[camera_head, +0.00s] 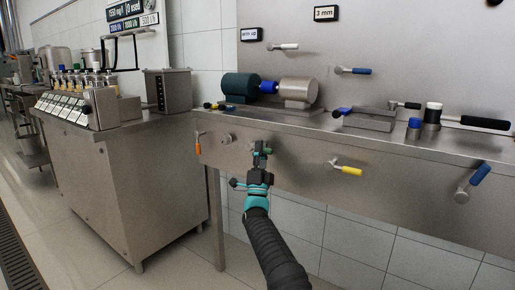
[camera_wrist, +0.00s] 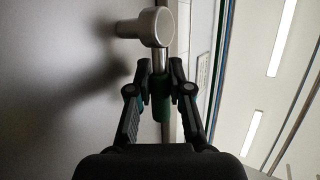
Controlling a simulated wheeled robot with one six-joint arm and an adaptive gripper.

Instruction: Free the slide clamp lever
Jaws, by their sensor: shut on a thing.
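A lever with a green handle (camera_head: 268,150) sits on the front steel panel below the worktop. It also shows in the wrist view, where its green grip (camera_wrist: 160,106) hangs down from a metal rod and a round steel pivot (camera_wrist: 156,27). My gripper (camera_head: 261,147) is at this lever in the head view. In the wrist view my gripper (camera_wrist: 160,74) has a finger on each side of the green grip and is shut on it. The fingers hide part of the handle. No label by this lever can be read.
An orange-handled lever (camera_head: 197,144) is to the left and a yellow-handled lever (camera_head: 346,169) to the right on the same panel. A blue-handled lever (camera_head: 475,178) is farther right. The worktop edge (camera_head: 330,131) runs above. A steel cabinet (camera_head: 135,185) stands left.

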